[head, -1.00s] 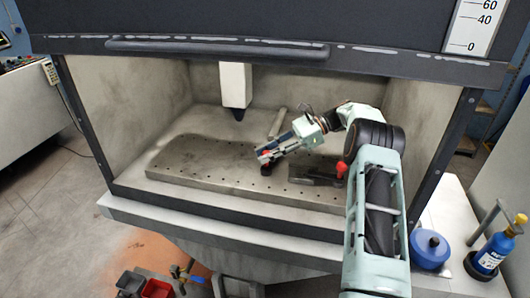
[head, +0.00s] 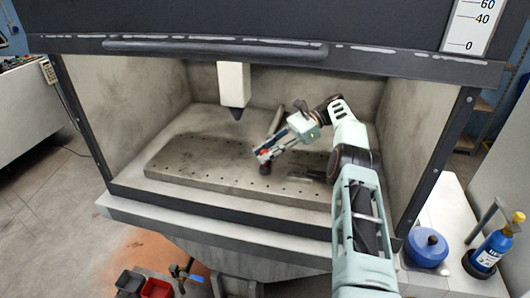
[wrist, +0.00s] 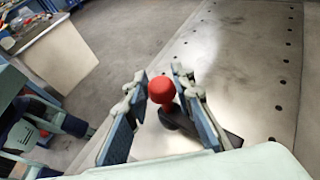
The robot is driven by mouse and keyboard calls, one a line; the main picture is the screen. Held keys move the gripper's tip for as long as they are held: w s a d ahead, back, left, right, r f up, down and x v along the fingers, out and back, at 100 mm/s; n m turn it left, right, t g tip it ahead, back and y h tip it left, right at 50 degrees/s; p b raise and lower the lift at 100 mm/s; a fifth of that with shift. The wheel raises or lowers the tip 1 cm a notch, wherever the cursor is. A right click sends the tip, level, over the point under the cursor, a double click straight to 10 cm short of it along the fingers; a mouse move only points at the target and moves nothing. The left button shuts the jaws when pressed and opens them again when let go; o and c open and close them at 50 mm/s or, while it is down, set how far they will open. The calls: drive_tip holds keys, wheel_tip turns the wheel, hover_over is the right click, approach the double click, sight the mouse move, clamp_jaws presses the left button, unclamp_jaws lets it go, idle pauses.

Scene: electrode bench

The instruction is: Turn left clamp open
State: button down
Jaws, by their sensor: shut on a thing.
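The left clamp (head: 265,168) stands near the front edge of the perforated plate, in the middle of the bench.
The perforated plate (head: 185,160) is mostly bare on the left. A dark right clamp (head: 306,172) lies close beside my arm, partly hidden. A white column with a dark tip (head: 236,85) hangs above the plate. The cabinet sill (head: 190,208) runs in front.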

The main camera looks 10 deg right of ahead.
drive_tip(key=shift+r, duration=0.1)
idle(0.4)
drive_tip(key=c, duration=1.6)
unclamp_jaws()
drive_tip(key=shift+a, duration=0.1)
drive_tip(key=shift+m+t, duration=1.2)
drive_tip(key=shift+t, duration=0.2)
